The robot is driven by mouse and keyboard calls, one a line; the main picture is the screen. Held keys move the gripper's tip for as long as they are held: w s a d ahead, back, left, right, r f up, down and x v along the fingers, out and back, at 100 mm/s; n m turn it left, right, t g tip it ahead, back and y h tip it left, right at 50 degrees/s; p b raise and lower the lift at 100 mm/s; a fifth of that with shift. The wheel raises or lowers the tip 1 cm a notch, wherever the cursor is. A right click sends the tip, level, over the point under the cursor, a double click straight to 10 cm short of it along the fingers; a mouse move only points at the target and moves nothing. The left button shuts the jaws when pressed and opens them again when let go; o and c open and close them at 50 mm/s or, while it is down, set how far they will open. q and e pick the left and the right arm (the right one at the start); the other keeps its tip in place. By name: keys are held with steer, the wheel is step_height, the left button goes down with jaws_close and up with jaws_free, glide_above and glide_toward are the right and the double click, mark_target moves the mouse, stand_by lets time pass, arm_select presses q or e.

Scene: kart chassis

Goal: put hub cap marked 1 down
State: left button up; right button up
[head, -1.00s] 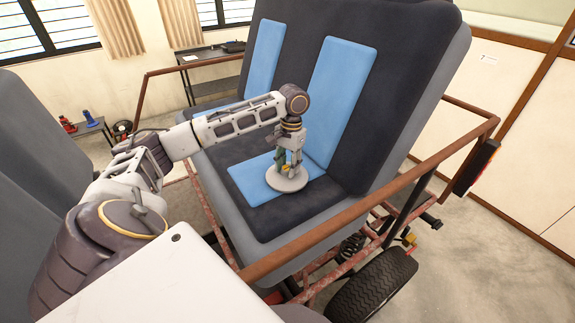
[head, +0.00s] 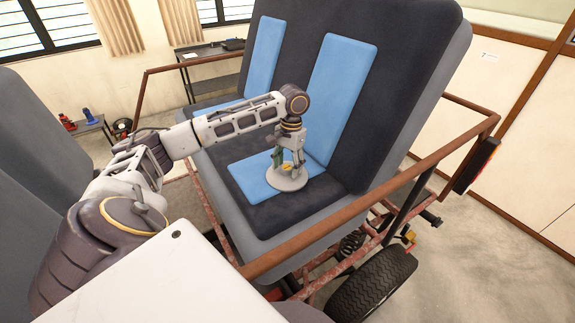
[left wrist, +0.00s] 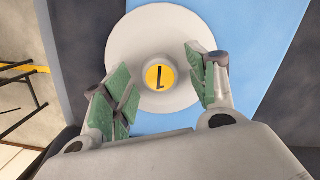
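The hub cap marked 1 (head: 287,183) is a pale grey disc lying on the seat cushion, across the blue panel and the dark fabric. In the left wrist view the hub cap (left wrist: 125,48) has a raised centre with a yellow disc marked 1. My left gripper (head: 287,163) is directly above it, pointing down. In the left wrist view the green-padded fingers of the left gripper (left wrist: 163,80) are spread on either side of the centre, with a visible gap to it on both sides. My right gripper is not in view.
The seat backrest (head: 385,100) rises behind the hub cap. A rusty brown rail (head: 340,218) runs in front of the seat, above a wheel (head: 372,285). The cushion around the disc is clear. A dark shelf (head: 212,65) stands by the far wall.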

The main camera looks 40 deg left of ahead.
arm_select(q)
steer(key=shift+r, duration=0.15)
steer(key=r, duration=0.5)
steer(key=w+r+b, duration=0.1)
steer(key=r, duration=0.2)
step_height(320, 180, up, 4)
steer(key=p, duration=0.1)
glide_above(289, 166)
steer(key=shift+w+r, duration=0.15)
steer(key=shift+w, duration=0.15)
stand_by(0.4)
steer(key=shift+r, duration=0.1)
stand_by(1.0)
